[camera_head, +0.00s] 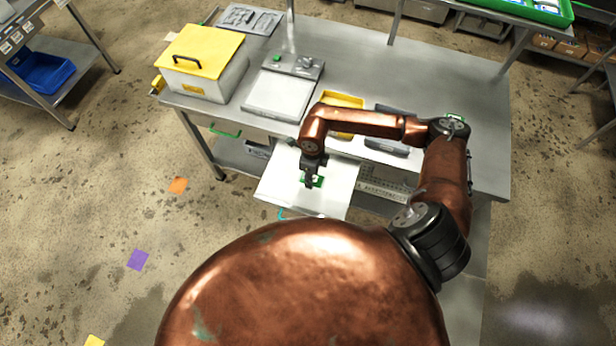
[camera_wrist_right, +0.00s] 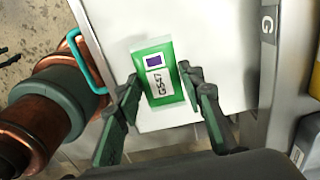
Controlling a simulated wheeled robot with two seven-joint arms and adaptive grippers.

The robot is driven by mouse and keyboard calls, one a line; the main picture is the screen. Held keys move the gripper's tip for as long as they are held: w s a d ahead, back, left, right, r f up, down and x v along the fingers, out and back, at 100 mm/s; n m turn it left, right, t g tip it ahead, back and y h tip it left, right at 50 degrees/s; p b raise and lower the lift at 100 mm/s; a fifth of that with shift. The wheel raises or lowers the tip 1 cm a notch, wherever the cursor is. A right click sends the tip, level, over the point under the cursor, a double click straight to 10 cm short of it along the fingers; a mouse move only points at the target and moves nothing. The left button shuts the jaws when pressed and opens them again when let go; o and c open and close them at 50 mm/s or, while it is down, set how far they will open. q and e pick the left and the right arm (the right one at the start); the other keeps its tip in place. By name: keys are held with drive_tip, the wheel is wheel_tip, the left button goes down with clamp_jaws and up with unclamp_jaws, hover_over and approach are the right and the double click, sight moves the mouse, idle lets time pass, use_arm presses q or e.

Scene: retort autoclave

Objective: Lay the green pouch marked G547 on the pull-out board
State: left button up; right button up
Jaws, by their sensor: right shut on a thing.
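The green pouch (camera_wrist_right: 154,72) has a white label reading G547 and a purple square. My right gripper (camera_head: 312,181) is shut on the pouch, with one finger at each side of it in the right wrist view (camera_wrist_right: 157,88). The pouch also shows as a small green patch in the head view (camera_head: 318,182). The white pull-out board (camera_head: 278,182) extends from the table front, and the pouch is over its bare surface. I cannot tell whether the pouch touches the board. My left gripper is not in view.
On the metal table (camera_head: 450,75) stand a white box with a yellow lid (camera_head: 205,55), a scale (camera_head: 278,95), a yellow tray (camera_head: 345,99) and a dark grey tray (camera_head: 388,146). A teal handle (camera_wrist_right: 84,62) sits at the board's edge. The rest of the board is clear.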

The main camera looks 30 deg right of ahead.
drive_tip(key=shift+w+f, duration=1.1)
drive_tip(key=shift+f, duration=0.1)
drive_tip(key=shift+w+f, duration=0.25)
drive_tip(key=shift+f, duration=1.6)
drive_tip(key=shift+f, duration=0.1)
drive_tip(key=o, duration=0.7)
wheel_tip(320, 180, up, 12)
drive_tip(key=shift+r+b, duration=0.1)
drive_tip(key=shift+b, duration=0.2)
